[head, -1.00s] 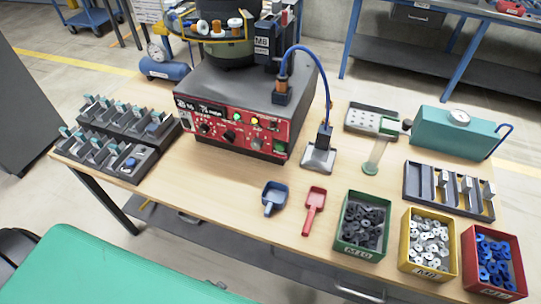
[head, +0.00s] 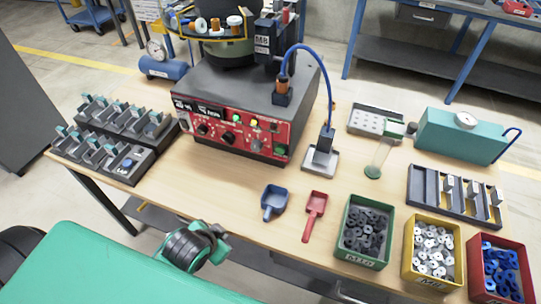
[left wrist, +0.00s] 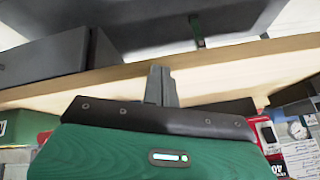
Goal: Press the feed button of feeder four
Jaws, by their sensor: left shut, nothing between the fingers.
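I cannot read which part is marked four. My left gripper (head: 217,234) is at the table's front edge, away from both. In the left wrist view its fingers (left wrist: 160,85) are together and empty. My right gripper is not in view.
A blue scoop (head: 273,202) and a red scoop (head: 315,212) lie mid-table. Green (head: 352,252), yellow (head: 422,276) and red (head: 489,290) bins of parts stand at the front right. The wood before the red panel is clear.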

